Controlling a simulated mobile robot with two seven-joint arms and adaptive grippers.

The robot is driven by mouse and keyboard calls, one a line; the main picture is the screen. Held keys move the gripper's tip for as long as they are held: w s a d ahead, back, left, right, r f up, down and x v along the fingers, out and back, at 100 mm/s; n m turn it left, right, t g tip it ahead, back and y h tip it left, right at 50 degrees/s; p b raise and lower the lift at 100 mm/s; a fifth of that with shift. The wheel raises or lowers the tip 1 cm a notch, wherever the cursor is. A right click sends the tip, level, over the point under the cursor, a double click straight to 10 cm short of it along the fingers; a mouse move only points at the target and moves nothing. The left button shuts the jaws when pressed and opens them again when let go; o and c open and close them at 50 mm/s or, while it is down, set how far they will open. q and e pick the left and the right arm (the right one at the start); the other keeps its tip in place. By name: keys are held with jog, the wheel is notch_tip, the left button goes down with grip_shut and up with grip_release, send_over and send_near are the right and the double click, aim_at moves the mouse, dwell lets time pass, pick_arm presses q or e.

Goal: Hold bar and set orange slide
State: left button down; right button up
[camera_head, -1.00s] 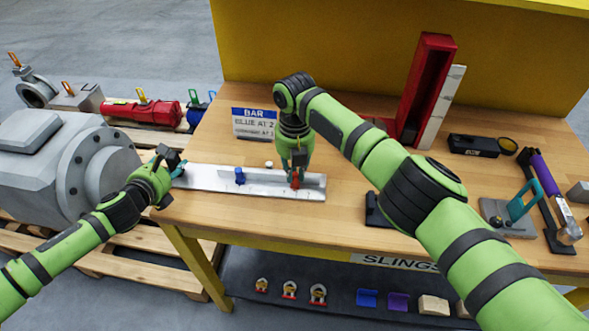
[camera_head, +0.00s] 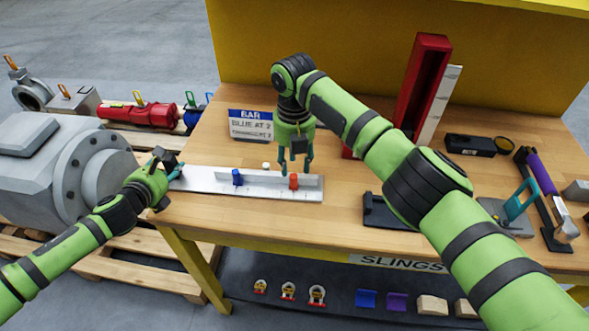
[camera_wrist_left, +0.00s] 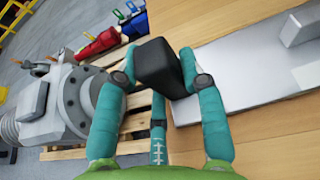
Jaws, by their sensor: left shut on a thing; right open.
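The bar (camera_head: 205,182) is a flat metal strip with a raised rail, lying along the front left of the table. A blue slide (camera_head: 237,177) stands left of the middle, and the orange slide (camera_head: 293,181) stands near the right end. My left gripper (camera_head: 171,168) is at the bar's left end. In the left wrist view its teal fingers (camera_wrist_left: 160,78) are shut on a black block, next to the bar's end (camera_wrist_left: 240,85). My right gripper (camera_head: 296,164) is open and empty, just above and behind the orange slide, apart from it.
A sign headed BAR (camera_head: 251,124) stands behind the bar, its lower line partly unreadable. A small white knob (camera_head: 266,166) is behind the rail. A red channel (camera_head: 424,85), a black holder (camera_head: 388,212) and tools stand to the right. A grey machine (camera_head: 60,160) is at left.

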aim_at(295, 176)
notch_tip(295, 176, up, 8)
dwell(0.5)
pick_arm(q)
jog(key=c, duration=0.7)
grip_release()
jog(key=shift+s, duration=0.1)
